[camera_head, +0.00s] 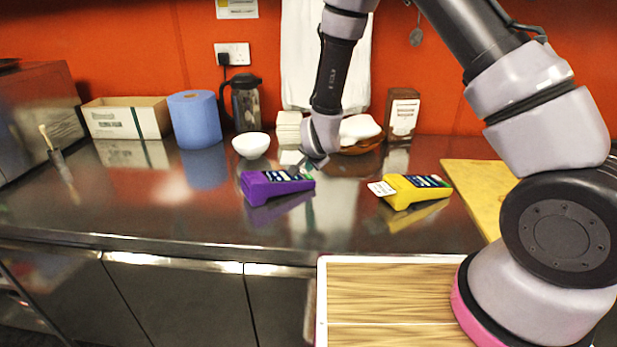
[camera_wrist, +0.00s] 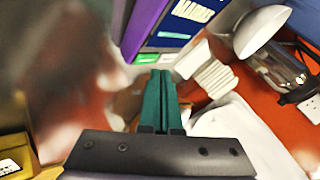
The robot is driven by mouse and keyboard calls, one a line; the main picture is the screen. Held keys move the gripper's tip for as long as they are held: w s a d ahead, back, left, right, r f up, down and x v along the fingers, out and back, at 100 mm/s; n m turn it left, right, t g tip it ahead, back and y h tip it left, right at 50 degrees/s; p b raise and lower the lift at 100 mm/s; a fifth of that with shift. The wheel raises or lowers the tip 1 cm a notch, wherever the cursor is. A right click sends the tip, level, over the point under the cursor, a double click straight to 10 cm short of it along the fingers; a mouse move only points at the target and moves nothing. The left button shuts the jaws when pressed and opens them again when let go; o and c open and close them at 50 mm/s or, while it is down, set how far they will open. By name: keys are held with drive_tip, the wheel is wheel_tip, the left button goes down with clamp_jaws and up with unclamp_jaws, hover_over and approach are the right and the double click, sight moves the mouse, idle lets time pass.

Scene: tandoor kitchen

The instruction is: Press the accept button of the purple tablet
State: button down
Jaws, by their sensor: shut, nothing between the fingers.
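The purple tablet (camera_head: 262,187), a wedge-shaped device with a dark screen on its sloped top, stands on the steel counter left of the yellow one. My gripper (camera_head: 313,164) is over its right end, fingers shut and empty. In the wrist view the purple casing (camera_wrist: 143,25) and the dark blue screen with white lettering (camera_wrist: 188,18) show at the top. My teal fingertips (camera_wrist: 160,76) appear just below the screen's lower edge, near a small pale green patch (camera_wrist: 147,58). Whether they touch the tablet, and which patch is the accept button, I cannot tell.
A similar yellow tablet (camera_head: 412,193) with a white slip stands to the right. Behind are a white bowl (camera_head: 250,145), blue paper roll (camera_head: 195,120), dark jug (camera_head: 247,104) and brown packet (camera_head: 402,115). A wooden board (camera_head: 478,190) lies right. The counter's left front is clear.

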sight(311, 177)
idle(0.3)
drive_tip(key=shift+f, duration=0.4)
drive_tip(key=shift+a+f, duration=0.1)
drive_tip(key=shift+f, duration=0.3)
idle(0.5)
drive_tip(key=shift+r, duration=0.85)
drive_tip(key=shift+w+d+r, duration=0.1)
drive_tip(key=shift+d+r, duration=0.1)
drive_tip(key=shift+r, duration=1.05)
drive_tip(key=shift+w+d+r, duration=0.1)
drive_tip(key=shift+d+r, duration=0.1)
drive_tip(key=shift+r, duration=1)
